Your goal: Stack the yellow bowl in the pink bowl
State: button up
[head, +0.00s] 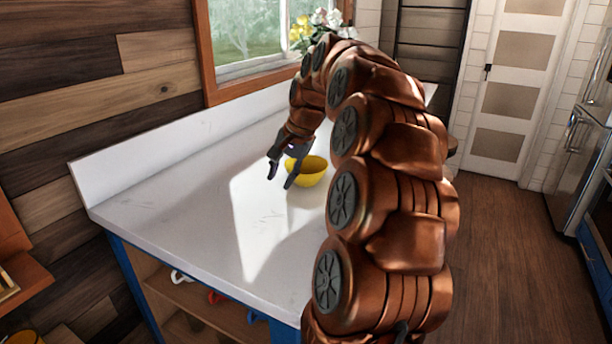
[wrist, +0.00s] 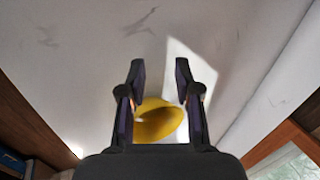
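The yellow bowl (head: 312,174) stands upright on the white countertop, its left edge partly behind my gripper's finger in the head view. My gripper (head: 281,176) is at the bowl's left side, with its fingers apart and pointing down. In the wrist view the yellow bowl (wrist: 158,122) shows between and beyond the open fingers (wrist: 160,70), low in the picture near the palm. Whether a finger touches it I cannot tell. I do not see the pink bowl in either view; my arm hides part of the counter.
The countertop (head: 180,200) is clear to the left and front. A raised backsplash (head: 190,135) runs along the wall under the window. Flowers (head: 305,32) stand at the far end. White, red and blue items (head: 215,297) sit on the shelf below.

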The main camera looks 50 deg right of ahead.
aim_at(320, 173)
jog(key=s+d+m+t+h, duration=0.15)
jog(key=d+m, duration=0.25)
jog(key=d, duration=1.1)
jog(key=shift+w+a+f+m+p, duration=0.1)
jog(key=shift+w+f+p, duration=0.15)
jog(key=shift+f, duration=0.3)
jog(key=shift+w+d+f+m+p, duration=0.15)
jog(key=shift+f+p, duration=0.2)
jog(key=shift+f, duration=0.25)
jog(key=shift+w+a+f+m+p, duration=0.1)
jog(key=shift+w+a+f+p, duration=0.15)
jog(key=shift+f, duration=0.3)
jog(key=shift+p+x, duration=0.4)
jog(key=shift+x, duration=1.15)
jog(key=shift+s, duration=0.1)
jog(key=shift+c, duration=0.2)
grip_shut()
